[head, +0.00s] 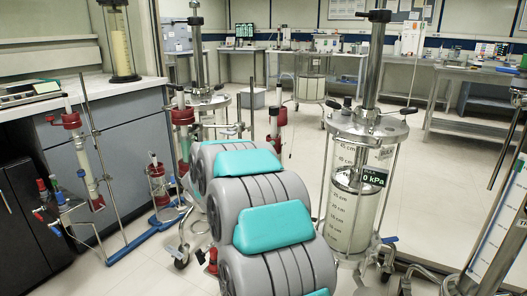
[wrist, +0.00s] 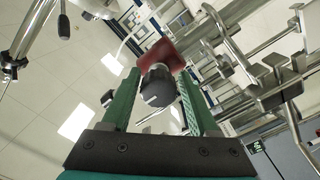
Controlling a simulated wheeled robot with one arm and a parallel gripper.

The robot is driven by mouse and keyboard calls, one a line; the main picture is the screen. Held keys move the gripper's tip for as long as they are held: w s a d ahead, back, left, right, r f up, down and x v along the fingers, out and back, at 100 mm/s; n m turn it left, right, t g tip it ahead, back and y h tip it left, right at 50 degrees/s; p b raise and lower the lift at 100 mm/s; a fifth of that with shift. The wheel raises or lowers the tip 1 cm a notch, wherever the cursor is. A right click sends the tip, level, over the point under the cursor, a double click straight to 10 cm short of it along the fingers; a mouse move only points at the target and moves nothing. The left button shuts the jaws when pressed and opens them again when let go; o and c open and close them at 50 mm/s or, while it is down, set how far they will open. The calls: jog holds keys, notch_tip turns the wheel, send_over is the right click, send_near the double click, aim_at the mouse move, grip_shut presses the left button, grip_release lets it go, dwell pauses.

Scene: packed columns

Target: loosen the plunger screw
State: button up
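In the wrist view a round dark knob (wrist: 157,87) with a paler grey collar sits on a dark red fitting (wrist: 162,61). It looks like the plunger screw, though I cannot be sure. My gripper (wrist: 158,74) has two green fingers, one on each side of the knob, with a gap showing on both sides. It is open and holds nothing. In the head view my gripper is hidden behind my grey and teal arm. Red-ended columns (head: 182,117) and (head: 278,117) stand beyond the arm there; I cannot tell which carries the knob.
A large clear column reading 0 kPa (head: 352,190) stands close to the right of my arm. Smaller columns on stands (head: 82,150) are at the left, before a grey bench (head: 125,88). Metal rods and clamps (wrist: 275,80) crowd the wrist view's right. Floor is open at the back right.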

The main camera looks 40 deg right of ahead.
jog(key=shift+o, duration=1)
jog(key=shift+r, duration=0.1)
jog(key=v, duration=0.8)
jog(key=shift+w, duration=0.1)
